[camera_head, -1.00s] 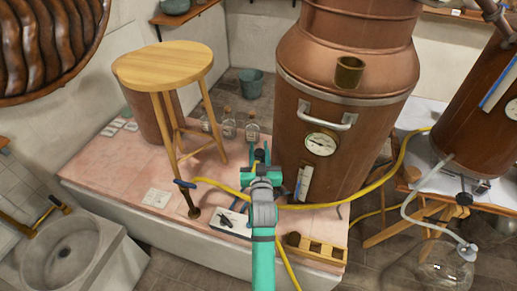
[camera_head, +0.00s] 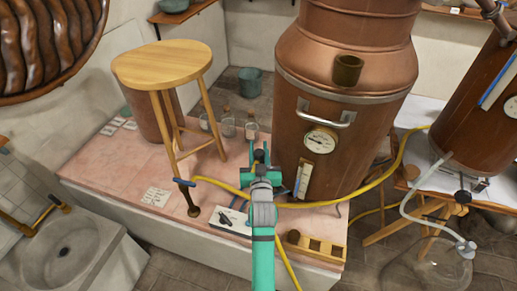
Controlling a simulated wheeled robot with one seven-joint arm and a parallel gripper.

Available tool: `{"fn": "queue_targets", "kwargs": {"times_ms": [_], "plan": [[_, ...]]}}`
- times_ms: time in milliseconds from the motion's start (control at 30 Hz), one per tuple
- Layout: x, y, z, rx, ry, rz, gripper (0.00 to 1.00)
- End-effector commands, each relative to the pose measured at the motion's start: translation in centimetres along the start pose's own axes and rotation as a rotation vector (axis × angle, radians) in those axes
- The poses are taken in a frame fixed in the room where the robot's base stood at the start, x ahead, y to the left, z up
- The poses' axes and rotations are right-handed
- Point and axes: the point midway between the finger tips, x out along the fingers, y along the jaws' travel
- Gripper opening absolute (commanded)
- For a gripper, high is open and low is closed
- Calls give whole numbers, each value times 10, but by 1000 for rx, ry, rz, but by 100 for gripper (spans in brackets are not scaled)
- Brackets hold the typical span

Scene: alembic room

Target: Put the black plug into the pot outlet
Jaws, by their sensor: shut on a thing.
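My gripper (camera_head: 260,155) is in the middle of the view, in front of the large copper pot (camera_head: 335,130). Its teal jaws are shut on a small dark thing, which I take to be the black plug (camera_head: 260,157); the jaws hide most of it. A short brown tube (camera_head: 347,70) sticks out of the pot's shoulder above a white handle. It may be the pot outlet, but I cannot be sure. My gripper is lower than this tube and to its left. Contact between the gripper and the pot cannot be told.
A wooden stool (camera_head: 162,65) stands on the pink platform (camera_head: 130,165) at left. Glass bottles (camera_head: 228,124) stand behind the gripper. A yellow hose (camera_head: 375,183) runs past the pot's foot. A wooden rack (camera_head: 316,247) and a white box (camera_head: 232,222) lie near the front edge.

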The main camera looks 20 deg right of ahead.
Motion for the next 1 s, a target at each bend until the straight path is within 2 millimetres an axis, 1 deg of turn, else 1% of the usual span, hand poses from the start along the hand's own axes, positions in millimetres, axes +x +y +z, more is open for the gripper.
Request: {"fn": "queue_targets", "kwargs": {"times_ms": [533,1000], "plan": [[-1,1,5,0,0,1,0],[0,4,5,0,0,5,0]]}}
